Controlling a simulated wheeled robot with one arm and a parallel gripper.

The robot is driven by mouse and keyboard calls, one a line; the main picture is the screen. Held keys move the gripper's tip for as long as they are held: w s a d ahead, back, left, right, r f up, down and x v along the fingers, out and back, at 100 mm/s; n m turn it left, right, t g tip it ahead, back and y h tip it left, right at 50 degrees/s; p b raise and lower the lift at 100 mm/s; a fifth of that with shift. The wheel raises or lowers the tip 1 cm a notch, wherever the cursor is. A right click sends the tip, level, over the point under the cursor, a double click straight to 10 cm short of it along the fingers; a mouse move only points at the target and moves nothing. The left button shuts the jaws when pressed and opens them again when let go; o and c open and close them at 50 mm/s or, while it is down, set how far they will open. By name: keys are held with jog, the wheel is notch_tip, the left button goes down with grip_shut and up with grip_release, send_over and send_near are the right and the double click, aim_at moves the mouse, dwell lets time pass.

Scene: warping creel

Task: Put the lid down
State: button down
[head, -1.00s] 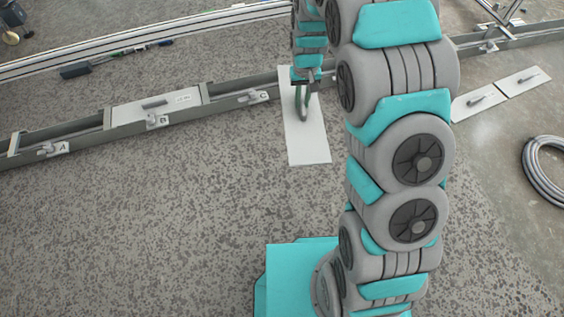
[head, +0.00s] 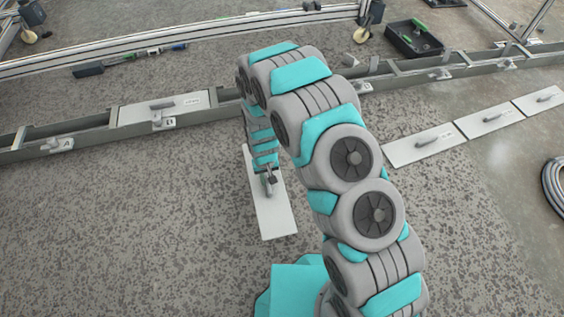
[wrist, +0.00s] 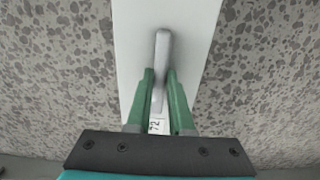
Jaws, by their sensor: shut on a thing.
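The lid is a long white panel (head: 275,218) with a grey bar handle. My gripper (head: 269,186) is shut on that handle, near the middle of the head view. In the wrist view, the green fingers of my gripper (wrist: 161,80) stand on both sides of the handle (wrist: 162,45). The lid (wrist: 190,20) spreads out beneath, with a small numbered label between the fingers. Part of the lid is hidden by my arm in the head view. I cannot tell whether the lid touches the speckled floor or hangs just above it.
A long grey trough (head: 85,133) crosses behind, with tags A and B. Another white lid (head: 160,106) covers one section. Three lids lie at right, the nearest here (head: 425,147). A hose coil (head: 555,185) lies at the right edge. Floor at left is clear.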

jog(key=w+d, duration=0.1)
jog(key=w, duration=0.3)
jog(key=w+d, duration=0.2)
jog(key=w, duration=0.1)
jog(key=w+d+f, duration=0.1)
jog(key=w, duration=0.3)
jog(key=shift+w+d+f+b, duration=0.1)
jog(key=shift+w+d+b, duration=0.2)
jog(key=shift+d+b, duration=0.1)
jog(key=shift+f, duration=1.7)
jog(key=c, duration=0.8)
grip_release()
jog(key=shift+f, duration=0.15)
